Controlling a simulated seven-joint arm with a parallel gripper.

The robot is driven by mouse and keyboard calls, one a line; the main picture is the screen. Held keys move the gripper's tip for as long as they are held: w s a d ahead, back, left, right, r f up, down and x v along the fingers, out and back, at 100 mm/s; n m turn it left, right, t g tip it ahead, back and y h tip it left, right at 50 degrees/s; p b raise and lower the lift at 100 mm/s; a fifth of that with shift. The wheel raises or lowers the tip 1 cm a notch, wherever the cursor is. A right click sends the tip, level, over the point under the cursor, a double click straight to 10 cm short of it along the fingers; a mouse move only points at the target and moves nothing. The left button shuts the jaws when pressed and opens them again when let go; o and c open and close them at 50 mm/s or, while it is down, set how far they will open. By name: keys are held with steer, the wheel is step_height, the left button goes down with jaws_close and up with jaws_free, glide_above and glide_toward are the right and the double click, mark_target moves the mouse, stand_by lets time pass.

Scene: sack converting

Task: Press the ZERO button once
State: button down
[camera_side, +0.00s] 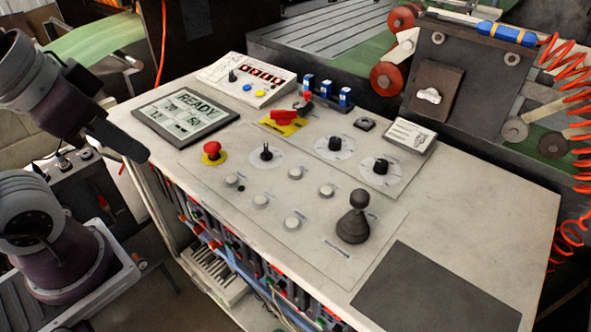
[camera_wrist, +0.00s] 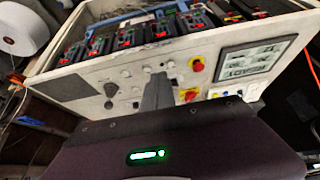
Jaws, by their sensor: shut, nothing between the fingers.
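The counter box (camera_side: 247,80) with red digits stands at the back of the console. It carries a blue button (camera_side: 247,87), a yellow button (camera_side: 260,93) and a dark knob. Several pale round buttons (camera_side: 260,202) sit on the grey control panel in front. Their labels are too small to read, so I cannot tell which button is ZERO. My gripper (camera_side: 143,157) is shut and empty at the console's left edge, left of the panel and beside the display. In the wrist view its closed fingers (camera_wrist: 158,88) hide part of the panel.
A READY display (camera_side: 186,112) lies near the left edge. A red emergency stop (camera_side: 211,151), a red rotary handle (camera_side: 285,117), dark knobs and an upright joystick (camera_side: 354,220) stand out from the console. The dark mat (camera_side: 437,292) at front right is bare.

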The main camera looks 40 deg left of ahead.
stand_by(0.8)
steer(key=w+a+m+y, duration=0.25)
steer(key=w+m, duration=0.25)
steer(key=m, duration=0.4)
steer(key=m+t+h, duration=0.2)
steer(key=m+t, duration=0.2)
steer(key=m, duration=3.1)
glide_above(292, 175)
step_height(292, 175, down, 7)
steer(key=shift+r, duration=0.2)
steer(key=shift+w+y, duration=0.1)
steer(key=shift+y, duration=0.15)
steer(key=shift+f, duration=4.4)
steer(key=shift+f, duration=0.15)
steer(key=shift+f, duration=0.25)
